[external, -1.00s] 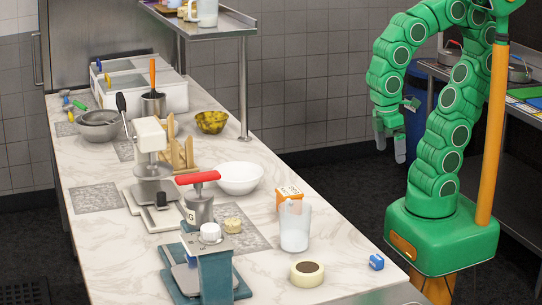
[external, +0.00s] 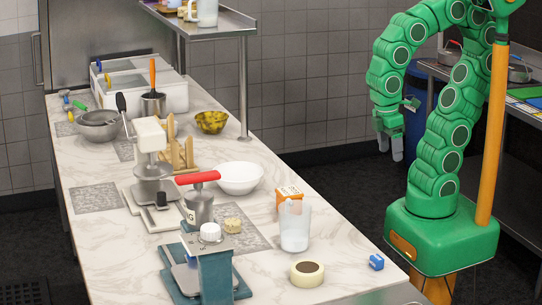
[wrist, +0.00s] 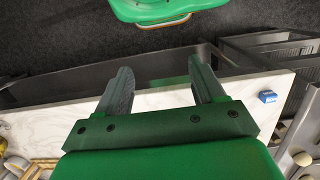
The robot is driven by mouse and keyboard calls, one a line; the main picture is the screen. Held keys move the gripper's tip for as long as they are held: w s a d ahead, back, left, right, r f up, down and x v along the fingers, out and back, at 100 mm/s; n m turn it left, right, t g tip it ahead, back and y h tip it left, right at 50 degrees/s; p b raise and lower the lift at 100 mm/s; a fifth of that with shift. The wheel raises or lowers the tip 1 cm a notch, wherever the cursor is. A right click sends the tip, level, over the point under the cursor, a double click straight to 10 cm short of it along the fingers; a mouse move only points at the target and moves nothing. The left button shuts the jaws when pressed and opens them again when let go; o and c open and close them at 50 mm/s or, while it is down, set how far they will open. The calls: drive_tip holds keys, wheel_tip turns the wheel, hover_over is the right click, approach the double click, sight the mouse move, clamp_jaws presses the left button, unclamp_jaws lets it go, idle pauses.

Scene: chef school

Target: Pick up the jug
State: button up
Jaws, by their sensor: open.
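A clear, pale jug (external: 295,226) stands upright on the marble counter, near its right edge, in the external view. Another jug-like clear container (external: 206,12) stands on the raised metal shelf at the top. My gripper (external: 390,146) hangs with its fingers pointing down, right of the counter and well apart from the jug. In the wrist view my gripper (wrist: 158,80) is open, with nothing between its fingers. I cannot make out the jug in the wrist view.
A shelf post (external: 244,90) rises from the counter.

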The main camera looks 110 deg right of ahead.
drive_tip(key=c, duration=0.4)
drive_tip(key=shift+o, duration=0.2)
drive_tip(key=m+t, duration=0.2)
drive_tip(key=m, duration=2)
hover_over(288, 208)
drive_tip(key=s+d, duration=0.2)
drive_tip(key=d, duration=0.2)
drive_tip(key=f, duration=0.4)
drive_tip(key=shift+d+f, duration=0.2)
drive_tip(key=shift+f, duration=1.3)
drive_tip(key=shift+w+a+f, duration=0.1)
drive_tip(key=shift+f, duration=1.2)
drive_tip(key=shift+w+a+f, duration=0.1)
drive_tip(key=shift+f, duration=1.15)
